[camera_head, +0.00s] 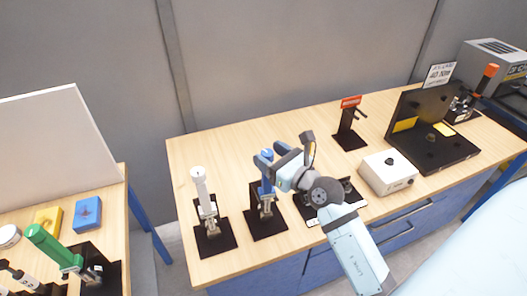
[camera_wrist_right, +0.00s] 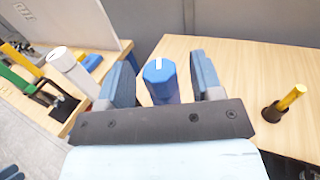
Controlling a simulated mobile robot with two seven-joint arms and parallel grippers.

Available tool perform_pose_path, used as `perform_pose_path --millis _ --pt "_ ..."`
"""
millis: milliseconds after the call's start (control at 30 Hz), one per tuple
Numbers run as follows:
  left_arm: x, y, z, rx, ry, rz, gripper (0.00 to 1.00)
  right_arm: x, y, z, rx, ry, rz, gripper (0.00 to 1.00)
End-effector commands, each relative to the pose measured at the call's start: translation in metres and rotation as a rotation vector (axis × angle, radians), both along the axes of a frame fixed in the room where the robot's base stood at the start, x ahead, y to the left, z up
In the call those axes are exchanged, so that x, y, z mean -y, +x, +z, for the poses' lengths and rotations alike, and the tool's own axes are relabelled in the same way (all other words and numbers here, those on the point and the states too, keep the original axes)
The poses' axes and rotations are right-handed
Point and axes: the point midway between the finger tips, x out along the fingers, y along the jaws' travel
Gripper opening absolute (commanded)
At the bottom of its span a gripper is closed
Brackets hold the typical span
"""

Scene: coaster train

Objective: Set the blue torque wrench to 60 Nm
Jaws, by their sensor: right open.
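The blue torque wrench (camera_head: 267,190) stands upright in a stand on a black base plate (camera_head: 268,226) on the wooden bench, partly hidden by my right gripper in the head view. My right gripper (camera_head: 272,158) is at its top end. In the right wrist view the wrench's blue end knob (camera_wrist_right: 160,76), with a white mark on top, sits between the two open fingers (camera_wrist_right: 162,62). A gap shows on each side, though contact cannot be fully judged. The scale on the wrench is not readable. My left gripper is not in view.
A white-handled wrench (camera_head: 200,184) stands close on the left, and a green-handled one (camera_head: 45,240) on the left bench. A white box (camera_head: 384,179), a red-topped black stand (camera_head: 347,128) and a black fixture with a 40 Nm sign (camera_head: 439,76) are right. The back middle bench is clear.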

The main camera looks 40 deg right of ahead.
Motion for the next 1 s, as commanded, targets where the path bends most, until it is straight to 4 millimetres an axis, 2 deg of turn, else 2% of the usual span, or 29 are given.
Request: perform_pose_path --millis 33,200,433,633,1000 --pt "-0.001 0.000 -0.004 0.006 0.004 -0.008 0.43 0.002 -0.013 -0.005 -0.002 0.000 -0.001 0.60" --pt "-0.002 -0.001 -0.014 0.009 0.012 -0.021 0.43 0.009 -0.053 -0.005 -0.003 -0.002 -0.001 0.60" --pt "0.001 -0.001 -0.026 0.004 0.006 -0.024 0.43 0.016 -0.093 -0.004 -0.002 -0.001 -0.001 0.60" --pt "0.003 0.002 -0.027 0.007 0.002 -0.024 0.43 0.018 -0.106 -0.001 0.000 -0.001 0.000 0.60" --pt "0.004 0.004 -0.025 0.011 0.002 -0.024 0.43 0.016 -0.106 0.001 0.004 0.003 0.008 0.60"
